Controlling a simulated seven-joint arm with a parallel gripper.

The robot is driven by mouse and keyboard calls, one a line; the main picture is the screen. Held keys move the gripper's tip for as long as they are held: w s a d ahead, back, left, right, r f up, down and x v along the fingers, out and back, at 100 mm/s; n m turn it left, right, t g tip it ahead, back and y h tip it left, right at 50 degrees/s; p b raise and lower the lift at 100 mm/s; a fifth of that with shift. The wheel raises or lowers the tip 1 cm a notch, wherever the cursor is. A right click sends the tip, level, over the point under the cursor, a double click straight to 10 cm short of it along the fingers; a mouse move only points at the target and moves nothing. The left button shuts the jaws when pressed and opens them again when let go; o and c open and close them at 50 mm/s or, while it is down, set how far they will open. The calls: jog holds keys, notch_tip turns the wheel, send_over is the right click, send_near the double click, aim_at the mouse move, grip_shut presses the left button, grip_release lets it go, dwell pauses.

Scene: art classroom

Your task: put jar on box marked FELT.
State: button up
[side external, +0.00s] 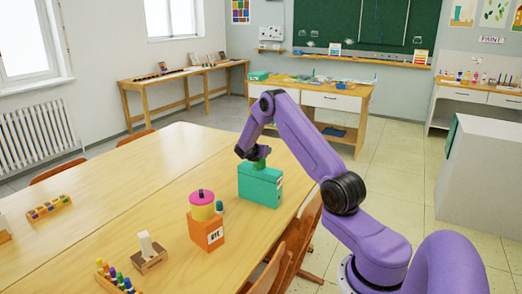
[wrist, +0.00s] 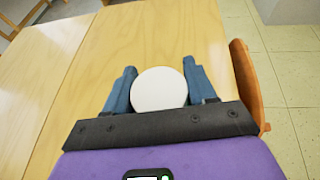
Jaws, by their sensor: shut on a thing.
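My gripper (wrist: 160,84) is shut on a round thing with a white top (wrist: 160,89), seen between its blue fingers in the wrist view. In the side view my gripper (side external: 257,155) is at the top of a teal box (side external: 260,188), with a small green part (side external: 261,163), probably the held jar, showing below it. I cannot tell whether this rests on the box or is behind it. The teal box has a label on its right side, too small to read. An orange box (side external: 206,230) has a white label I cannot read clearly.
A small teal-topped bottle (side external: 219,207) is beside the yellow jar. A wooden block with a white piece (side external: 148,249) and racks of coloured pegs (side external: 115,275) are at the front left. The table (side external: 140,195) is clear around the middle. Chairs (side external: 285,255) line its right edge.

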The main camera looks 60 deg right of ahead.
jog(key=o, duration=1.3)
jog(key=shift+a+r, duration=0.2)
jog(key=s+a+r+m+y, duration=0.15)
jog(key=a+r, duration=0.25)
jog(key=a, duration=0.7)
jog(key=s+a+r+m+y, duration=0.1)
jog(key=s+a+r, duration=0.15)
jog(key=a, duration=0.85)
jog(key=s+a+r+m+t+y, duration=0.1)
jog(key=s+a+y, duration=0.15)
jog(key=a, duration=0.45)
jog(key=s+a+r+m+y, duration=0.1)
jog(key=s+a, duration=0.3)
jog(key=a, duration=0.3)
jog(key=s+a+m+g+y, duration=0.1)
jog(key=s+a, duration=0.3)
jog(key=s, duration=0.4)
jog(key=s+a+g+y, duration=0.1)
jog(key=s+a+y, duration=0.3)
jog(key=s, duration=0.5)
jog(key=s+a+m+y, duration=0.1)
jog(key=s+a+y, duration=0.1)
jog(key=s+a, duration=0.3)
jog(key=shift+s+a+r+m+g+y, duration=0.1)
jog(key=shift+s+a+m+g+y, duration=0.1)
jog(key=shift+s, duration=0.75)
jog(key=shift+s+a+r+m+g+y, duration=0.1)
jog(key=shift+s+m+g, duration=0.1)
jog(key=shift+s, duration=0.7)
